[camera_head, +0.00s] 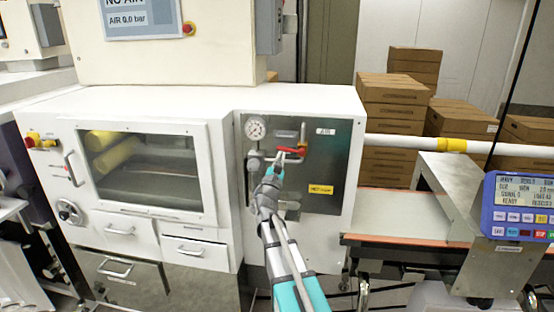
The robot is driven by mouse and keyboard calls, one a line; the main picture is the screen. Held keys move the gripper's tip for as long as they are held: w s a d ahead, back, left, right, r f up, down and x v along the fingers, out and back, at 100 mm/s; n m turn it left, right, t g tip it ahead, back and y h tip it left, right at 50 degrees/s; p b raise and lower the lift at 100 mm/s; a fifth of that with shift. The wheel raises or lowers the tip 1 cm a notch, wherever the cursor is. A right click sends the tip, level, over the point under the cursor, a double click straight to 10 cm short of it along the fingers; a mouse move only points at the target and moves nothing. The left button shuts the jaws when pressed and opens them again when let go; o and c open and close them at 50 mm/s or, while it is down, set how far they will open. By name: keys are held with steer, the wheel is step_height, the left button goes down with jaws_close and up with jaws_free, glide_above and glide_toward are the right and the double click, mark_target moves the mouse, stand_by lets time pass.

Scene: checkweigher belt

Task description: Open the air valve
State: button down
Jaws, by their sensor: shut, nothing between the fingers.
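The air valve's red handle (289,150) is on a dark recessed panel (339,160) on the front of the white machine. The handle looks roughly crosswise, with its right end near a small red tip. My gripper (281,156) is shut and empty, right at the handle's lower side. I cannot tell whether the fingertips touch it. A round pressure gauge (255,127) is at the panel's upper left. A sign above (139,16) reads "NO AIR" and "AIR 0.0 bar". My gripper and arm hide part of the fittings below the handle.
A grey fitting (254,164) stands out left of my gripper. A yellow label (320,189) is on the panel's right. A conveyor (400,243) and a blue display unit (520,208) are at the right. Stacked cartons (391,110) stand behind.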

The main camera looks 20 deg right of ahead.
steer(key=shift+d+r, duration=0.15)
steer(key=shift+r, duration=0.05)
stand_by(0.6)
